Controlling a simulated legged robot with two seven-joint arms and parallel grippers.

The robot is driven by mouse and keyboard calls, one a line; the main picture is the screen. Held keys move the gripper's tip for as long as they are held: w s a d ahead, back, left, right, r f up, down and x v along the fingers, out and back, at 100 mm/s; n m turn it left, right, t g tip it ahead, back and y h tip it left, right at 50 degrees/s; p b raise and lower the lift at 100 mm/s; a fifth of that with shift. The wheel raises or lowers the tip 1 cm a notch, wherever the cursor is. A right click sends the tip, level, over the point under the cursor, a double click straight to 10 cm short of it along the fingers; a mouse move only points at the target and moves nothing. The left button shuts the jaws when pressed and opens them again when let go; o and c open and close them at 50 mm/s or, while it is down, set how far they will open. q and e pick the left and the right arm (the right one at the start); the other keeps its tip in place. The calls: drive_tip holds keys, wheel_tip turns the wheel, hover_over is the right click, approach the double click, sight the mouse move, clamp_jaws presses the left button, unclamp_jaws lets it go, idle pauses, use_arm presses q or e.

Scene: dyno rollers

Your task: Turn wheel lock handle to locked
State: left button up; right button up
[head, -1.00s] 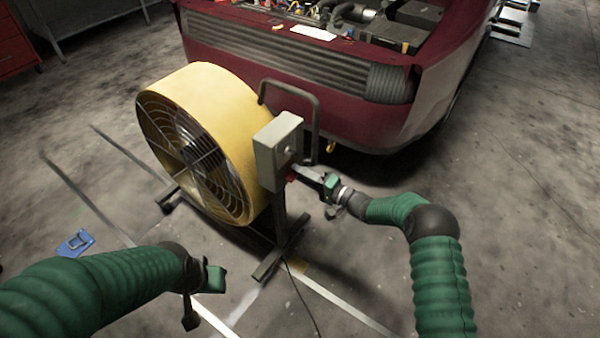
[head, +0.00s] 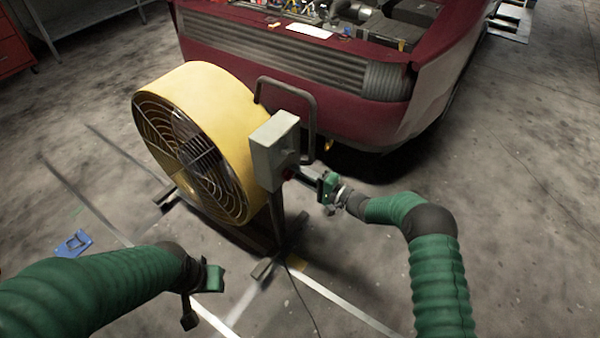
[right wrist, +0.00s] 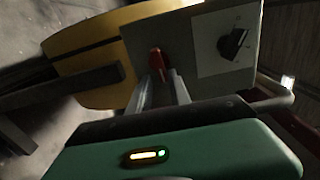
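A red handle (right wrist: 156,62) sticks out of the grey control box (right wrist: 188,55) on the yellow fan (head: 225,115). In the right wrist view the fingertips of my right gripper (right wrist: 162,78) are at this red handle, one on each side of its lower end. A narrow gap shows between the fingers; whether they press on it is unclear. In the head view my right gripper (head: 301,177) reaches in from the right, below the box (head: 273,150). My left gripper (head: 200,298) hangs away from the fan at lower left. No thing that is clearly a wheel lock shows.
A black knob (right wrist: 233,43) sits on the box's pale plate. A bent metal handle (head: 312,110) rises behind the box. The dark red car (head: 390,115) stands behind the fan. A cable (head: 300,300) and blue object (head: 75,243) lie on the floor. The right floor is open.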

drive_tip(key=shift+o, duration=1)
drive_tip(key=shift+s+a+f, duration=0.2)
drive_tip(key=shift+s+a, duration=0.05)
drive_tip(key=shift+a, duration=0.05)
drive_tip(key=shift+r, duration=0.25)
drive_tip(key=p+v, duration=0.4)
drive_tip(key=v, duration=1.2)
drive_tip(key=shift+d, duration=0.4)
drive_tip(key=shift+o, duration=0.5)
drive_tip(key=shift+s, duration=0.15)
